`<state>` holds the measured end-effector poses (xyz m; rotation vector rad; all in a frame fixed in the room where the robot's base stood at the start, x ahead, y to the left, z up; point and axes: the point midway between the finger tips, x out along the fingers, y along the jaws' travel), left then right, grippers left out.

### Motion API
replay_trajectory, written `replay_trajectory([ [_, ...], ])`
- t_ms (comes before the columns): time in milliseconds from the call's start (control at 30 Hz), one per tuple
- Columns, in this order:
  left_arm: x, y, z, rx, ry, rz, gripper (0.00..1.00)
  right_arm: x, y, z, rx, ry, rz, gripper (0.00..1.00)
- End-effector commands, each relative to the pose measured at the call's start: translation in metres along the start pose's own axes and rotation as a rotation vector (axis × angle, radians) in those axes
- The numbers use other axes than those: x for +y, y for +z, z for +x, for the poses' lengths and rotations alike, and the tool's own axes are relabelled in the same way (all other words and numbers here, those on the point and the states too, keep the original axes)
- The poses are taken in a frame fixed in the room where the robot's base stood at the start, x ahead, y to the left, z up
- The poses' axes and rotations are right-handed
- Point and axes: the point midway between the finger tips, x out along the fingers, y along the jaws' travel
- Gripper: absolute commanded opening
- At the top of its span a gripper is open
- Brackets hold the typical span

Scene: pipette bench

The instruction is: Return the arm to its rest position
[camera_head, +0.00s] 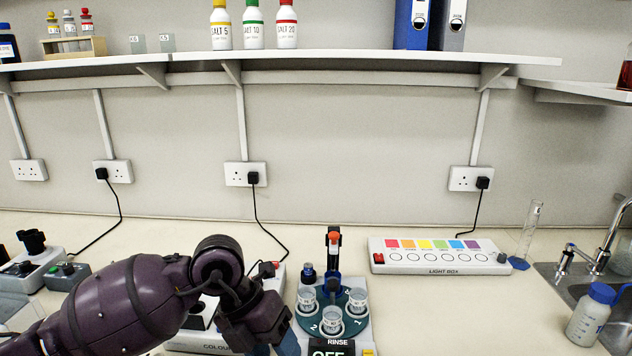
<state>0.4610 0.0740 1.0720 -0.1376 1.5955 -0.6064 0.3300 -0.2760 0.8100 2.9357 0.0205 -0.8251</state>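My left arm (130,300) reaches in from the lower left, purple and bent at the wrist. Its gripper (284,342) points down at the bottom edge, just left of the rinse device. The fingers are mostly cut off or hidden, so I cannot tell whether they are open or hold anything. My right arm and gripper are not in view.
The rinse device (361,328) holds several clear cups on a teal disc, close to my gripper. A colour device (200,340) is partly hidden behind my arm. The light box (440,257) stands right of centre. Bench between is clear.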

Motion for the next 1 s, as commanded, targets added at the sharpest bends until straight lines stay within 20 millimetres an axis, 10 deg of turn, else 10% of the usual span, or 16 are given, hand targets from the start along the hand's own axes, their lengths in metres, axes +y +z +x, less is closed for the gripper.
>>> replay_trajectory([
  [233, -0.08, -0.022, 0.006, -0.059, -0.606, 0.0, 0.51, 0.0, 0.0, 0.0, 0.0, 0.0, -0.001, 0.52],
  [500, -0.118, -0.022, -0.043, -0.245, -1.192, -0.175, 0.51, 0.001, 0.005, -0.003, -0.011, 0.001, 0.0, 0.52],
  [767, -0.086, -0.006, -0.097, -0.516, -1.624, -0.523, 0.51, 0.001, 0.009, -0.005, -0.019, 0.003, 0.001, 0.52],
  [1000, -0.007, -0.001, -0.114, -0.803, -1.845, -0.992, 0.51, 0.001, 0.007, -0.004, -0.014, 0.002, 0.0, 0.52],
])
